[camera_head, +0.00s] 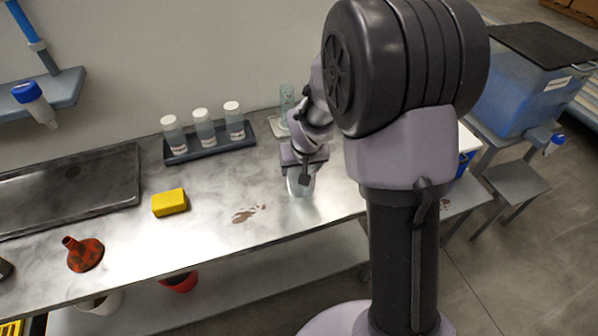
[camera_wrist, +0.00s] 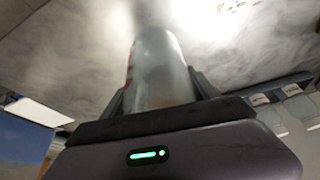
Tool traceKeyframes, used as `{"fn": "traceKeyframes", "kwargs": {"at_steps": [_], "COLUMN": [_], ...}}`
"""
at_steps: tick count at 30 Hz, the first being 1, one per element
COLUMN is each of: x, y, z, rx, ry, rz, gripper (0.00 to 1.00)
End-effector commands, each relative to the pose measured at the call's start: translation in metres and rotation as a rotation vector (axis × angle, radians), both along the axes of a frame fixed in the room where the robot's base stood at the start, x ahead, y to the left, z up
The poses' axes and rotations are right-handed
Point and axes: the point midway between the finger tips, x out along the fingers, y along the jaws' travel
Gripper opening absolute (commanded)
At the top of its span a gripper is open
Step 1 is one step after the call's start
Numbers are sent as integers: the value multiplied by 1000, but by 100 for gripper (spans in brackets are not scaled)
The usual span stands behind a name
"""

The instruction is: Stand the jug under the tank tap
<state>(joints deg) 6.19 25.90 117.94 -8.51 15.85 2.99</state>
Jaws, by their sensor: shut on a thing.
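My gripper (camera_head: 303,170) is shut on a clear, see-through vessel that looks like the jug (camera_head: 300,184), over the right part of the steel bench. The jug fills the space between the fingers in the wrist view (camera_wrist: 160,70), with a reddish mark on its left side. It looks roughly upright; I cannot tell whether its base touches the bench. The blue tank (camera_head: 521,92) with a dark lid stands at the far right. Its tap (camera_head: 554,143) has a blue handle and sticks out at the lower front, above a low grey stand (camera_head: 517,188).
A dark rack (camera_head: 208,150) holds three white-capped bottles behind the jug. A yellow sponge (camera_head: 169,202), an orange funnel (camera_head: 85,254) and a dark tray (camera_head: 70,191) lie left. A brown stain (camera_head: 247,214) marks the bench. The low stand's top looks clear.

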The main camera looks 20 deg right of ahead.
Motion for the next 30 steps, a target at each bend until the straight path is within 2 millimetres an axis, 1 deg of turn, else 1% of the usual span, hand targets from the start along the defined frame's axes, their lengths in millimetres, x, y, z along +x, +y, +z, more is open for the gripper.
{"fn": "traceKeyframes", "kwargs": {"at_steps": [1,2,3,8,13,14,15,17,26,29,30], "x": [-1,-1,-1,0,0,-1,-1,-1,-1,-4,-7], "y": [0,0,0,0,0,0,0,0,0,1,1], "z": [-18,-22,-24,-20,-25,-25,-24,-24,-22,-7,3], "rx": [0,1,0,0,0,0,0,0,0,0,0], "ry": [2,2,1,-1,-1,0,0,0,0,-3,-3], "rz": [0,-1,0,-1,-1,-1,-1,-1,-1,-1,-1], "gripper": [26,26,26,26,26,73,81,91,91,91,91]}}
